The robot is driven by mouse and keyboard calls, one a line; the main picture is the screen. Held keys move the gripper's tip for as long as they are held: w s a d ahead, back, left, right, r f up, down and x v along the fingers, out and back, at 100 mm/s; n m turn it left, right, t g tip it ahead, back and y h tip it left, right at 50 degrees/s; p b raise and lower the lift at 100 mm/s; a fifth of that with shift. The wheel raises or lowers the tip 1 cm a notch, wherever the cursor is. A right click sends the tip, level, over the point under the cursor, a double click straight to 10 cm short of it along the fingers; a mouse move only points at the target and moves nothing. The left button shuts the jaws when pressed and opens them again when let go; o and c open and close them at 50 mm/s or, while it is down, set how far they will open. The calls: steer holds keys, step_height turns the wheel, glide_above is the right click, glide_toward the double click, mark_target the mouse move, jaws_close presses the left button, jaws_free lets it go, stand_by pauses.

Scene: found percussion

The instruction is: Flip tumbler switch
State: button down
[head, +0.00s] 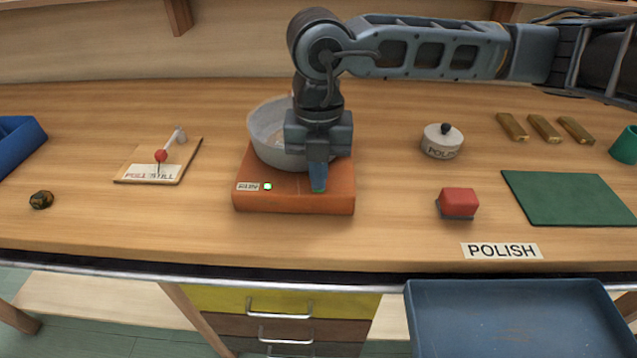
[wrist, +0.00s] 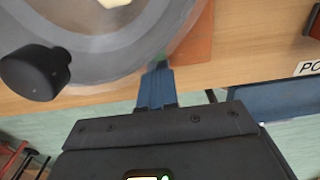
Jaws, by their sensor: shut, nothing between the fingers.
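The tumbler is an orange base (head: 290,199) with a grey bowl (head: 265,130) on top, at the middle of the bench in the head view. The base's front face has a small label (head: 247,187) and a lit green-white lamp (head: 267,187). My gripper (head: 318,188) points down at the base's front right, beside the bowl. It is shut and empty, and a green patch shows at its tips. The switch is not clearly visible; my fingers cover that part of the base. In the wrist view, the bowl (wrist: 100,60) lies close beyond my fingertips (wrist: 158,66), with a black knob (wrist: 35,73) at left.
A lever board (head: 140,176) stands left of the tumbler. At right are a red block (head: 459,202), a white lidded pot (head: 442,141), a green mat (head: 560,198) and several brass bars (head: 544,128). A blue tray (head: 515,315) sits below the bench edge.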

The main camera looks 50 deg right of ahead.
steer(key=shift+f, duration=0.15)
steer(key=shift+r+p, duration=1.25)
steer(key=shift+r, duration=2.25)
